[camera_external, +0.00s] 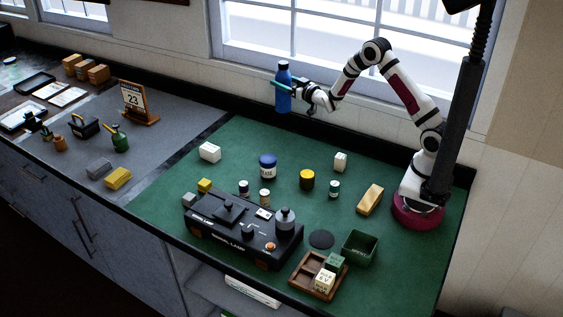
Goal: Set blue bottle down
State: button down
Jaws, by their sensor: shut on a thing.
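The blue bottle (283,92) has a dark cap and hangs upright in the air near the window sill, above the back edge of the green mat (230,150). My gripper (283,84) is shut on the bottle around its upper body, with teal fingers across it. The bottle's base appears clear of the mat. The far finger is partly hidden by the bottle.
Below stand a white block (210,152), a blue jar (268,166), a yellow jar (307,180) and small bottles. A black device (242,232), a wooden tray (300,279), a green bin (360,248) and a black disc (321,240) sit nearer the front.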

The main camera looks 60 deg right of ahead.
jog(key=s+n+y, duration=0.4)
jog(key=s+y, duration=0.3)
jog(key=s, duration=1)
jog(key=w+a+f, duration=0.6)
jog(key=a+f, duration=0.3)
jog(key=f, duration=0.1)
jog(key=shift+w+a+f+n, duration=0.2)
jog(key=shift+w+f+n, duration=0.1)
jog(key=shift+n, duration=0.1)
jog(key=shift+s, duration=0.1)
